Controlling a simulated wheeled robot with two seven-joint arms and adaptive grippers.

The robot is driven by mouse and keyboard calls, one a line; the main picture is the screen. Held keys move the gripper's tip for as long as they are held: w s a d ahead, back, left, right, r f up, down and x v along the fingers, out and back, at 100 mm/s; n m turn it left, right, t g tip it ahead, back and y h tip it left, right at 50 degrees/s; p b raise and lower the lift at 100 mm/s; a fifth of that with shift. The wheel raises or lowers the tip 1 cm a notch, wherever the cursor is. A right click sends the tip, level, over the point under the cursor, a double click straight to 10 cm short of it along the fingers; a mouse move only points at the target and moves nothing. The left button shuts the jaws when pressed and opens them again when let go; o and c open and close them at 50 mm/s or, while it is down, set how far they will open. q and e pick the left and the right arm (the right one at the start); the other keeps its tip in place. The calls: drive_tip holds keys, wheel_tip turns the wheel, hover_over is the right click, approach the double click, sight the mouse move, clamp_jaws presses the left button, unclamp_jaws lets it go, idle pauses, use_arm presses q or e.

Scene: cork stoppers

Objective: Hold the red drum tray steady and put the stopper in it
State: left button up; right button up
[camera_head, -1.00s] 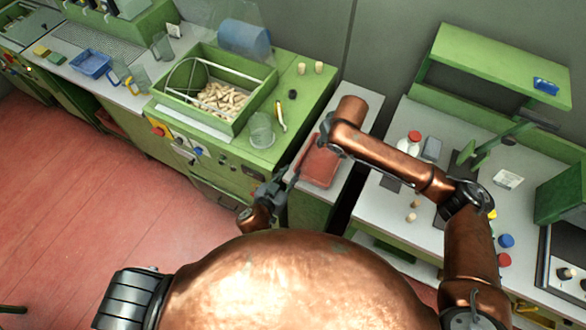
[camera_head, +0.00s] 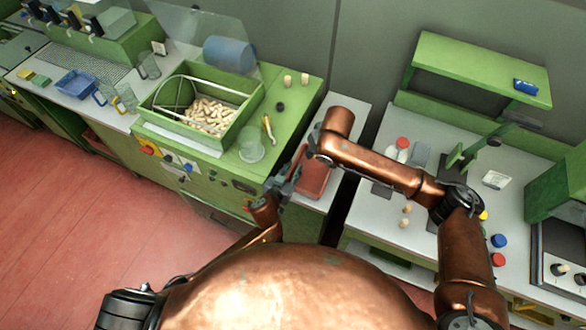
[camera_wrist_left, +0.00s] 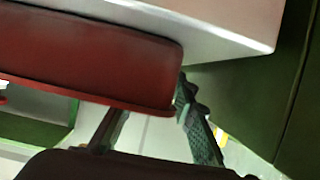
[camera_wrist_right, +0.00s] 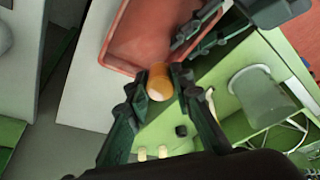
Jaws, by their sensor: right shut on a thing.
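The red drum tray (camera_head: 316,180) lies on the narrow pale counter in the head view. It also shows in the left wrist view (camera_wrist_left: 80,50) and right wrist view (camera_wrist_right: 135,35). My left gripper (camera_head: 288,180) is at the tray's left edge; its fingers (camera_wrist_left: 150,120) are apart, close to the rim at one corner. Whether they touch it I cannot tell. My right gripper (camera_wrist_right: 160,88) is shut on an orange-brown cork stopper (camera_wrist_right: 159,80) with a pale end, above the tray's edge. The right arm hides this stopper in the head view.
Two corks (camera_head: 288,80) stand behind. A dark gap separates the tray's counter from the right bench (camera_head: 385,215).

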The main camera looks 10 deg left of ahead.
use_arm(q)
clamp_jaws()
idle(0.5)
use_arm(e)
hover_over(313, 176)
drive_tip(key=shift+a+f, duration=0.1)
drive_tip(key=shift+f, duration=5.35)
drive_tip(key=o, duration=0.8)
drive_tip(key=shift+s+r, duration=0.1)
